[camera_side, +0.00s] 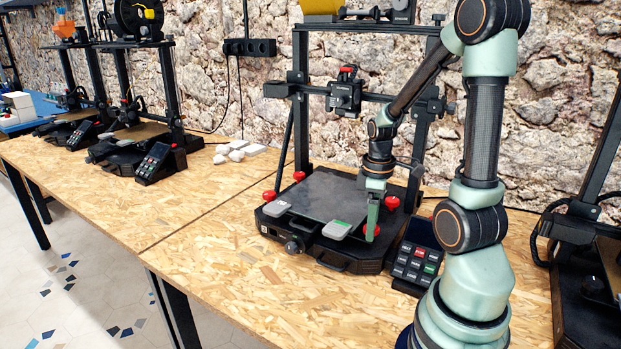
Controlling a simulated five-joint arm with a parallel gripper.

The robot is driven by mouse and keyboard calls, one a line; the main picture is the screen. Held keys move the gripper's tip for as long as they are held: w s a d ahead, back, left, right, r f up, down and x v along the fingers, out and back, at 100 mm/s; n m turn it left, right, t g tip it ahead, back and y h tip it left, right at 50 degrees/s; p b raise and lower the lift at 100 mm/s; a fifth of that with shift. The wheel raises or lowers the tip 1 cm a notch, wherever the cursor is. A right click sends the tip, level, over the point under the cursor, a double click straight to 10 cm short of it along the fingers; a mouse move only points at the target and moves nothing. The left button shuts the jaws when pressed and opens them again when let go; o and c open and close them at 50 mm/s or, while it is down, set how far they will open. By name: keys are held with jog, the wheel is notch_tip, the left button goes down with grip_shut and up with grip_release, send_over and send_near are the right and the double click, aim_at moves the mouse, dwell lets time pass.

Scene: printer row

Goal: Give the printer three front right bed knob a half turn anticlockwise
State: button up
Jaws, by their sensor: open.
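The printer (325,200) under my arm is black, with a grey bed plate (318,194) and red bed knobs at its corners. Its front right bed knob (375,231) is partly hidden behind a finger of my gripper (371,233). My gripper points down at this knob and is open. One finger stands in front of the knob; I cannot tell whether it touches. Other red knobs show at the front left (269,196), back left (299,176) and back right (392,202). No printer number is readable.
A button panel (416,262) stands right of the printer. The print head (345,94) hangs behind. The tabletop (235,255) is clear in front.

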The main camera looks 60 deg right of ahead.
jog(key=m, duration=0.8)
jog(key=shift+a+m, duration=0.1)
jog(key=shift+m, duration=0.2)
notch_tip(320, 180, up, 12)
jog(key=w+a+r+m+t, duration=0.1)
jog(key=w+a+r, duration=0.1)
jog(key=w, duration=1)
jog(key=w+a+r+t+h, duration=0.1)
jog(key=w+r+t, duration=0.1)
jog(key=w, duration=1)
jog(key=shift+w+a+r+m+t, duration=0.15)
jog(key=shift+a+r+m+t, duration=0.2)
jog(key=shift+r, duration=0.55)
jog(key=shift+a, duration=0.1)
